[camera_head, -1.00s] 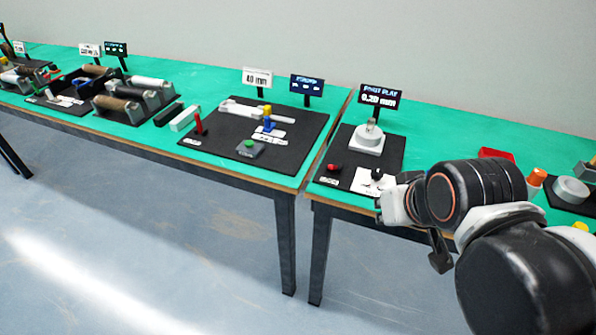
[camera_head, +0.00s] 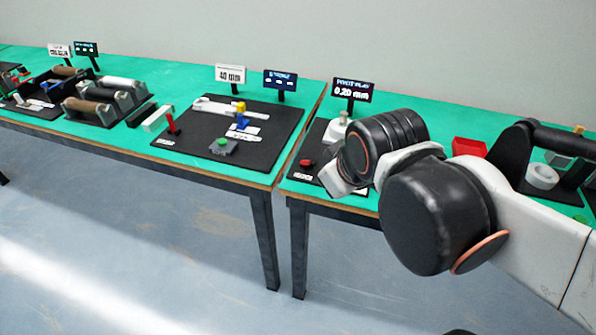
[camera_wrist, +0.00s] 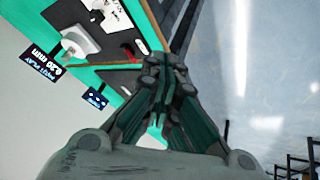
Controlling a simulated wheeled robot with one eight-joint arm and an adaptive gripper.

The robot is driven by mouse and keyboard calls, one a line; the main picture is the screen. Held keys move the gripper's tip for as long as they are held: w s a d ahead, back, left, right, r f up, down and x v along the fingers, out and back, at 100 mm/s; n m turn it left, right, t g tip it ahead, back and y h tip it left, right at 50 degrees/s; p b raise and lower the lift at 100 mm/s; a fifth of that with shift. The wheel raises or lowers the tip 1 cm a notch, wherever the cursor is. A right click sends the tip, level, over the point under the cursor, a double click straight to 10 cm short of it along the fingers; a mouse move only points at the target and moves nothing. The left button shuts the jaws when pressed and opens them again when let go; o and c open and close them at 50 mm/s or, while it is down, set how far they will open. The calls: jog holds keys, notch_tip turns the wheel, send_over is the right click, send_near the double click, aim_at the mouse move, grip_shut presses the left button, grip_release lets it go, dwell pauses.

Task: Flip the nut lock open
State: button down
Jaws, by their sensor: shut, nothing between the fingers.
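The station with the "0.20 mm" sign (camera_head: 353,90) has a white round fixture (camera_head: 337,131) on a black mat, and a red knob (camera_head: 306,163) near the front edge. In the wrist view the picture is turned, and the fixture (camera_wrist: 80,42), a red part (camera_wrist: 128,51) and a white card with a small black part (camera_wrist: 97,16) show at upper left. I cannot tell which part is the nut lock. My gripper (camera_wrist: 168,75) is shut and empty, and appears apart from these parts. In the head view my arm hides much of the mat's right side.
The left table holds a black mat with a blue and yellow part (camera_head: 241,116), a green button (camera_head: 222,143) and a red lever (camera_head: 172,125). Rollers (camera_head: 90,107) stand farther left. A red tray (camera_head: 469,147) lies behind my arm. A gap separates the tables.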

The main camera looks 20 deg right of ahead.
jog(key=w+n, duration=0.1)
jog(key=n+g+h+p, duration=0.25)
jog(key=n+p, duration=0.25)
jog(key=n, duration=1.9)
send_near(306, 163)
jog(key=shift+t+h, duration=0.35)
jog(key=shift+t, duration=0.1)
jog(key=a, duration=0.1)
jog(key=s+a+f, duration=0.1)
jog(key=s+a, duration=0.1)
jog(key=shift+s+a+f, duration=0.2)
jog(key=shift+s+f, duration=0.05)
jog(key=shift+f, duration=0.05)
jog(key=b+x, duration=0.4)
jog(key=x, duration=0.6)
jog(key=shift+s, duration=0.1)
jog(key=shift+a+r, duration=0.1)
jog(key=shift+r, duration=0.1)
